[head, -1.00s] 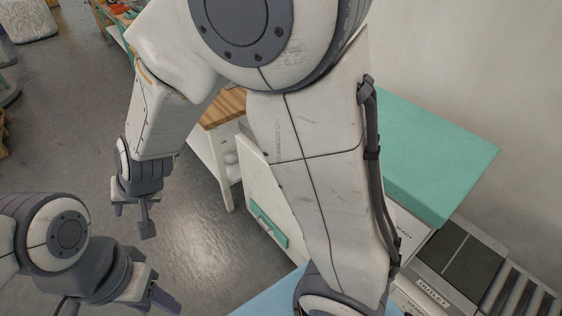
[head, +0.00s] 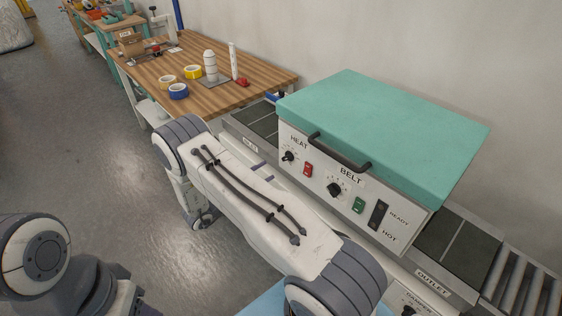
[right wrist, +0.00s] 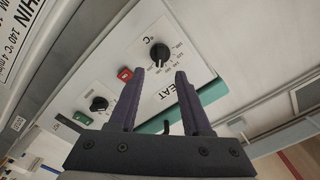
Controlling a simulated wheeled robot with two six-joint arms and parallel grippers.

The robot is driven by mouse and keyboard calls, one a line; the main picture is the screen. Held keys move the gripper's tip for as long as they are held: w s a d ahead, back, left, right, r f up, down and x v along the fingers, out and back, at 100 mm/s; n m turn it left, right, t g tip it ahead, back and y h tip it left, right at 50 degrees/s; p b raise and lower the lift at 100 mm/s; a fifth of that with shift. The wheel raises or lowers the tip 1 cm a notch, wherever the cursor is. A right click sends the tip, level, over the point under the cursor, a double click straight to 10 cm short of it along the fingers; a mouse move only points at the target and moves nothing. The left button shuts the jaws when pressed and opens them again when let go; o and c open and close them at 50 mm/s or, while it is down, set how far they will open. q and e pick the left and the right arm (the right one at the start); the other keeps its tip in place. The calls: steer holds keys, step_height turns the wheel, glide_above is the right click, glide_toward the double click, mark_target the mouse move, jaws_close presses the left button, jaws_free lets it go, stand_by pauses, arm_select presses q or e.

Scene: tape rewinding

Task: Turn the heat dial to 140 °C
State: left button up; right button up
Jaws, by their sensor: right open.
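The black heat dial (head: 288,156) is on the white front panel under the word HEAT. In the right wrist view the panel appears upside down, and the dial (right wrist: 159,54) with its ring of numbers sits just beyond the fingertips. Its setting is too small to read. My right gripper (right wrist: 160,72) is open and empty, facing the panel, with the dial roughly between the lines of its fingers and apart from them. In the head view only bits of its fingers (head: 264,172) show past my arm. My left gripper (head: 128,298) is partly cut off at the bottom left.
A red switch (head: 308,170), the belt dial (head: 334,190) and a green switch (head: 358,205) sit beside the heat dial. A dark handle (head: 338,153) juts above under the teal lid (head: 385,125). A wooden table (head: 225,92) with tape rolls stands behind left.

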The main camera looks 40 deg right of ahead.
mark_target(284, 160)
steer(key=d, duration=0.2)
steer(key=d+p, duration=0.1)
steer(key=d, duration=0.5)
steer(key=shift+w+p, duration=0.3)
steer(key=shift+p, duration=0.1)
steer(key=shift+c, duration=0.3)
jaws_close()
